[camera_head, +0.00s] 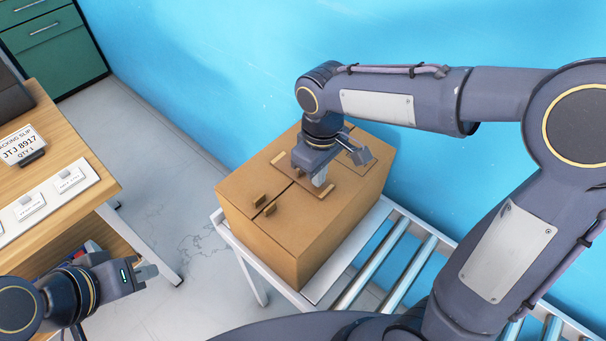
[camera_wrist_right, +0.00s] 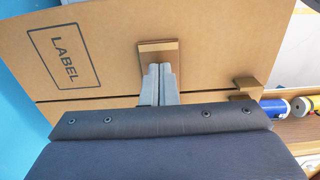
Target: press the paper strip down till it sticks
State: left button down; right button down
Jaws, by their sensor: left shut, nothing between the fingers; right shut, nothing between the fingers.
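The cardboard box (camera_head: 300,240) stands closed, with a dark seam across its top. My right gripper (camera_head: 320,178) is shut and empty, pointing down at the box top. In the right wrist view its fingertips (camera_wrist_right: 158,68) are at the near edge of a short brown paper strip (camera_wrist_right: 158,46) lying on the box top. I cannot tell how firmly they touch it, or whether the strip is stuck. Another brown piece (camera_wrist_right: 245,88) stands up at the seam to the right. My left gripper (camera_head: 147,271) is shut and empty, low at the left, away from the box.
The box stands on a roller conveyor (camera_head: 385,272) beside a blue wall. A wooden table (camera_head: 75,155) at the left holds a packing slip sign (camera_head: 20,148) and white label cards (camera_head: 68,181). The box top bears a printed LABEL outline (camera_wrist_right: 57,51). Floor is clear between table and conveyor.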

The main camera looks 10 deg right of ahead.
jog(key=shift+f+b, duration=0.35)
jog(key=shift+f, duration=0.25)
jog(key=shift+r, duration=0.1)
notch_tip(320, 180, up, 6)
jog(key=p, duration=0.5)
jog(key=shift+p, duration=0.3)
